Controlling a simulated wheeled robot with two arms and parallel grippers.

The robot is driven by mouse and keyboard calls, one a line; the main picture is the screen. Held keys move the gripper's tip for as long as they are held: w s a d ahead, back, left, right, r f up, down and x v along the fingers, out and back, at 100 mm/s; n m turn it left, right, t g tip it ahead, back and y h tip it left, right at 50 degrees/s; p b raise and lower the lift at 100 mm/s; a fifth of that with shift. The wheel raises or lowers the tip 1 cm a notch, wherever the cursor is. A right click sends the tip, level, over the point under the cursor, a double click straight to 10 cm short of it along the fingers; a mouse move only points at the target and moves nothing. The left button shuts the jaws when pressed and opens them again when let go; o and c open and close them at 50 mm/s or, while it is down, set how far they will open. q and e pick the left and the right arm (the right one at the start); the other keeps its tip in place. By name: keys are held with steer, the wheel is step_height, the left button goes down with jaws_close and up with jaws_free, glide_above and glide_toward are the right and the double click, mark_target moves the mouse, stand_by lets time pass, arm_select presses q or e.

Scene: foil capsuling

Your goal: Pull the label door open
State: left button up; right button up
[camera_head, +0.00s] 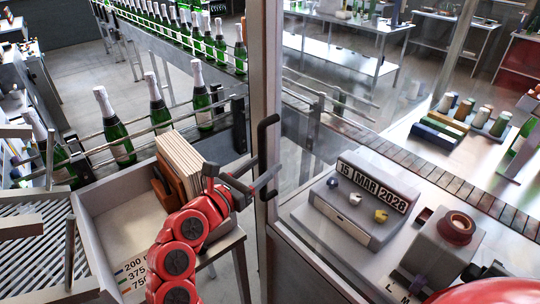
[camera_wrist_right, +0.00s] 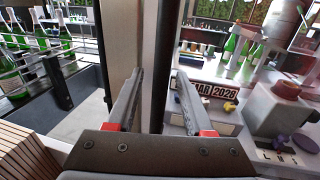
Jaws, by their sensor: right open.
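The label door is a clear glass panel with a grey upright frame (camera_head: 262,70), and its black bar handle (camera_head: 268,135) stands upright on the frame. The door looks shut. My right gripper (camera_head: 264,184) is open at the lower part of the handle. In the right wrist view the dark handle bar (camera_wrist_right: 158,55) runs upright between the two fingers of the gripper (camera_wrist_right: 160,78), with a gap on both sides. Whether a finger touches it I cannot tell. My left gripper is not in view.
Behind the glass stands a date unit (camera_head: 362,205) reading 15 MAR 2028. Left of the door, a grey bin (camera_head: 95,212) and a stack of pale sheets (camera_head: 180,160) sit close to my right arm. Green bottles (camera_head: 158,103) line the conveyor behind.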

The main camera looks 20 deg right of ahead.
steer(key=shift+s+a, duration=0.1)
steer(key=shift+a, duration=0.05)
steer(key=shift+c, duration=0.3)
jaws_close()
stand_by(1.1)
